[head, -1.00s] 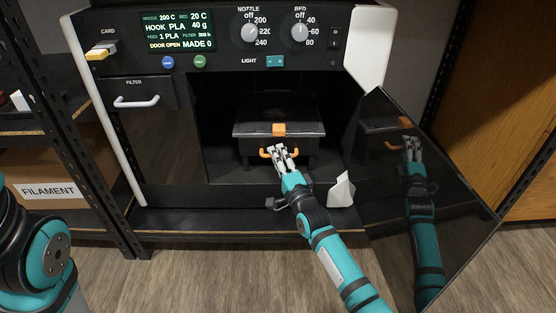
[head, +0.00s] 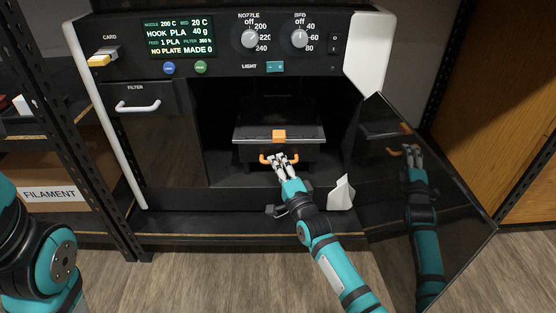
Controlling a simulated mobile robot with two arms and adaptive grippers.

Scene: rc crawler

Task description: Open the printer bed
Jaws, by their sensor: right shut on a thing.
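The printer (head: 225,187) stands ahead with its dark glass door (head: 440,215) swung open to the right. Inside the chamber is the dark printer bed (head: 255,132), with an orange clip (head: 279,136) on its front edge. Below the edge is an orange handle (head: 264,159). My right gripper (head: 277,160) is shut on the handle, its fingers hiding the middle of it. The bed looks to be still mostly within the chamber. My left arm shows at the lower left, but its gripper is out of view.
The open door reflects my right arm and stands close beside it. A white pointed piece (head: 341,192) stands on the ledge right of my wrist. The filter drawer (head: 137,104) is at left. The display (head: 179,37) reads "NO PLATE". A filament box (head: 50,194) sits on the left shelf.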

